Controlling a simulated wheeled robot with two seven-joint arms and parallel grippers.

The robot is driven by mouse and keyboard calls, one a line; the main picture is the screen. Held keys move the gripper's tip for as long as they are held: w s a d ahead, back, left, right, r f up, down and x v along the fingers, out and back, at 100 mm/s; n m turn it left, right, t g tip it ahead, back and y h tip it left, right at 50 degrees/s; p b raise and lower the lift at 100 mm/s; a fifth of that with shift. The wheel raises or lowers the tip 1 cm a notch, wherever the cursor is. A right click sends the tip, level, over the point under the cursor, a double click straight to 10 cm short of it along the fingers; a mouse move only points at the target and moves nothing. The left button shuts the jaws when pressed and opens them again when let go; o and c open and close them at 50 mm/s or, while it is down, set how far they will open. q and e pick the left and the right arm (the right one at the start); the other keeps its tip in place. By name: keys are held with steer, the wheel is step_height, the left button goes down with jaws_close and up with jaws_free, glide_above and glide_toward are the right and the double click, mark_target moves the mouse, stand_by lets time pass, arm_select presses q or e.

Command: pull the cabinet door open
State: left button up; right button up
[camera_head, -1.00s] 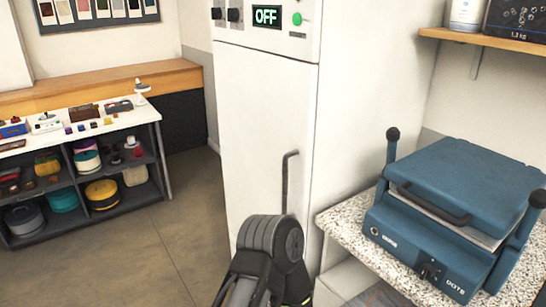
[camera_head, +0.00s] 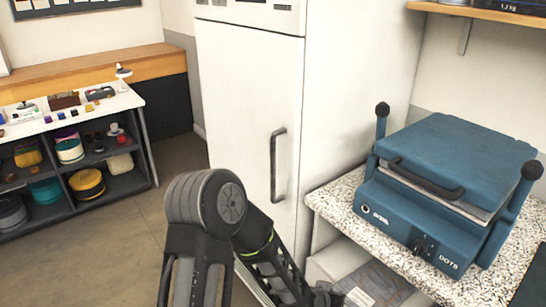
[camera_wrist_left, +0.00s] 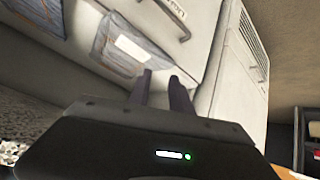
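The tall white cabinet door (camera_head: 240,110) is in the head view, and it looks shut. Its dark upright bar handle (camera_head: 276,165) is near the door's right edge. My left arm comes up from the bottom and bends down to the right, low in front of the door. My left gripper (camera_wrist_left: 160,76) shows in the left wrist view with its two dark fingers apart and nothing between them. It is low, below the handle and not touching it. A white vented panel (camera_wrist_left: 243,50) is beyond the fingers. My right gripper is not in view.
A speckled counter (camera_head: 335,198) with a blue press (camera_head: 450,165) stands right of the cabinet. A denim piece with a white label (camera_head: 370,285) lies beneath it; it also shows in the left wrist view (camera_wrist_left: 115,55). A shelf unit (camera_head: 115,185) stands left, with floor between.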

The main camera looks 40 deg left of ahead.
arm_select(q)
steer(key=w+a+r+n+t+y+b, duration=0.1)
steer(key=w+a+r+t+y, duration=0.2)
steer(key=a+r, duration=0.4)
steer(key=w+a+r+n+t+y+b, duration=0.1)
steer(key=w+a+r+y, duration=0.1)
steer(key=w+a+r, duration=0.45)
steer(key=n+y, duration=0.3)
steer(key=y, duration=0.4)
glide_toward(273, 152)
steer(key=x, duration=0.3)
steer(key=shift+a+t+b, duration=0.15)
steer(key=shift+t+b, duration=0.15)
steer(key=p+x, duration=0.1)
steer(key=x, duration=0.6)
steer(key=shift+w+a+f, duration=0.15)
steer(key=shift+w+f, duration=0.05)
steer(key=shift+w, duration=0.15)
steer(key=shift+c, duration=0.2)
jaws_close()
steer(key=shift+h, duration=0.3)
